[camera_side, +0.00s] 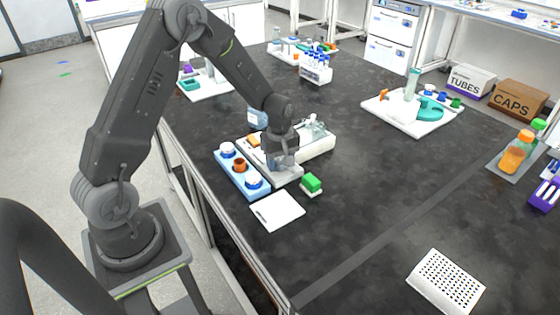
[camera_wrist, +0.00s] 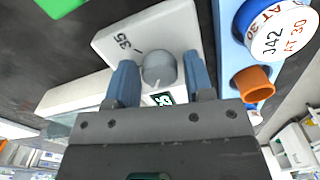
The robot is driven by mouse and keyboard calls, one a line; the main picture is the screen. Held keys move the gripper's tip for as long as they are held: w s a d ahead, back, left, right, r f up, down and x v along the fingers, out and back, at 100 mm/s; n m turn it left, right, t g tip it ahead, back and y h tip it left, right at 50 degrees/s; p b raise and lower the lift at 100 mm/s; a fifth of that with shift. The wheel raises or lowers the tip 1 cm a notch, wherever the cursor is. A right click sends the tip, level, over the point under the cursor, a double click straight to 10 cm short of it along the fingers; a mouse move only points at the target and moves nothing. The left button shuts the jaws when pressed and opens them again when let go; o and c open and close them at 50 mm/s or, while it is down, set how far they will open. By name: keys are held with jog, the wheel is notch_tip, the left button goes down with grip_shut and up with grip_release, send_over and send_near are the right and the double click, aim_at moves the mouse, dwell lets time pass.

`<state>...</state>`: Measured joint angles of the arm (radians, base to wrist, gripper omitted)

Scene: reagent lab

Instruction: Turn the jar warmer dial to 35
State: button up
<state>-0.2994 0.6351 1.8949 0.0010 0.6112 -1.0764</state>
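The dial (camera_wrist: 160,70) is a round grey knob on the pale body of the jar warmer (camera_wrist: 165,28). The mark "35" is printed on the warmer above left of the dial in the wrist view, and a small dark display sits just below the dial. In the side view the warmer (camera_side: 289,178) lies under my gripper (camera_side: 283,163). In the wrist view my gripper (camera_wrist: 158,62) is open, with one blue finger on each side of the dial and gaps visible between fingers and knob.
A blue rack (camera_side: 229,172) with white-lidded jars and an orange piece stands left of the warmer.

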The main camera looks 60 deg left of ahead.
jog(key=c, duration=0.6)
jog(key=shift+c, duration=0.2)
jog(key=m, duration=0.4)
jog(key=shift+m, duration=0.4)
jog(key=m, duration=0.4)
jog(key=shift+m, duration=0.3)
jog(key=m, duration=0.4)
jog(key=shift+m, duration=2.5)
